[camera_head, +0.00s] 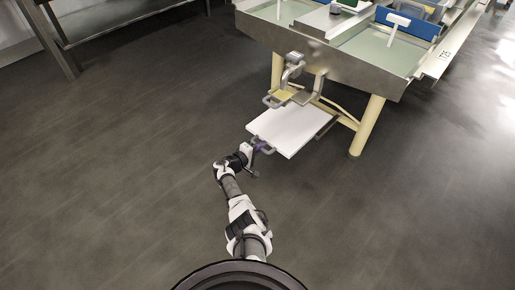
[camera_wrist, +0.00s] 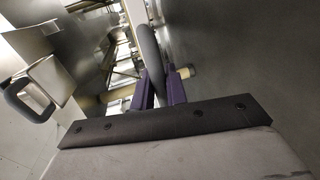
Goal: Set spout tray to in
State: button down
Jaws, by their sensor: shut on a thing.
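The spout tray is a flat white panel (camera_head: 292,127) below the front edge of the press table, sticking out toward me. A grey handle is at its near left edge, and my gripper (camera_head: 262,146) is there. In the wrist view, the purple fingers of my gripper (camera_wrist: 160,90) are shut around a grey curved bar (camera_wrist: 149,50), the tray's handle. The fingers partly hide the bar.
The press table (camera_head: 320,55) stands above and behind the tray on cream legs (camera_head: 367,126). A metal spout with a handle (camera_head: 290,70) hangs over the tray. A metal rack (camera_head: 62,45) stands at the upper left. The dark floor around my arm is clear.

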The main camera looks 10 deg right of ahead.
jog(key=shift+w+d+r, duration=0.1)
jog(key=shift+d, duration=0.1)
jog(key=c, duration=1.5)
grip_release()
jog(key=shift+d, duration=0.1)
jog(key=p+v, duration=0.7)
jog(key=v, duration=0.6)
jog(key=shift+s+a+p, duration=0.2)
jog(key=shift+a+p, duration=0.15)
